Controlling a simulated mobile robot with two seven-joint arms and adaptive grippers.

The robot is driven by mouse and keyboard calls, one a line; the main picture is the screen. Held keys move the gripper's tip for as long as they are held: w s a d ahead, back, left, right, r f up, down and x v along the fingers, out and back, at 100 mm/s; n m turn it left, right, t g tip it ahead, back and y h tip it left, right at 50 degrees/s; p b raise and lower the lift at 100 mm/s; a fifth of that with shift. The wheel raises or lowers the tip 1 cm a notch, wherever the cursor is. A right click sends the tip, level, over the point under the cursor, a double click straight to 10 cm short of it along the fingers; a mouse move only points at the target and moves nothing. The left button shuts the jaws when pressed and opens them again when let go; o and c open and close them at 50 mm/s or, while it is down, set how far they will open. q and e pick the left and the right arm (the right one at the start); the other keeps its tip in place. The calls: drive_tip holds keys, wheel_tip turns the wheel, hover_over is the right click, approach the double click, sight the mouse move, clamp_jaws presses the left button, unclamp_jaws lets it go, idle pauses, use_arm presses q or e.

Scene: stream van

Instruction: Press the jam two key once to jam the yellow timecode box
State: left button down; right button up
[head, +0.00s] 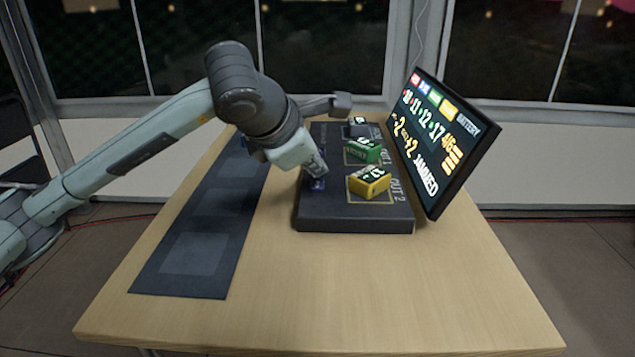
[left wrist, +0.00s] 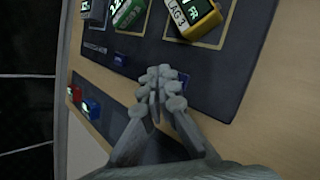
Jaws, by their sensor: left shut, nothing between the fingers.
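The yellow timecode box (head: 368,182) sits in the front outlined square of the black console (head: 352,224). It also shows at the top of the left wrist view (left wrist: 196,17). The jam two key is a blue key (head: 318,185) on the console, left of the yellow box; part of it shows beside my fingers in the left wrist view (left wrist: 183,79). My left gripper (head: 317,172) is shut and empty, pointing down at this key. Its fingertips (left wrist: 160,78) cover part of the key, and I cannot tell whether they touch it. My right gripper is not in view.
A green box (head: 362,151) and a dark box (head: 358,124) stand behind the yellow one. A tilted screen (head: 436,150) at the right reads "JAMMED". A dark mat (head: 200,255) lies at the left; a red box (left wrist: 75,93) and blue box (left wrist: 91,107) show on it.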

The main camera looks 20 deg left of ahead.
sight(315, 186)
use_arm(q)
drive_tip(key=shift+r, duration=0.1)
drive_tip(key=shift+r+p, duration=1.25)
drive_tip(key=shift+r, duration=1.2)
drive_tip(key=shift+f, duration=0.1)
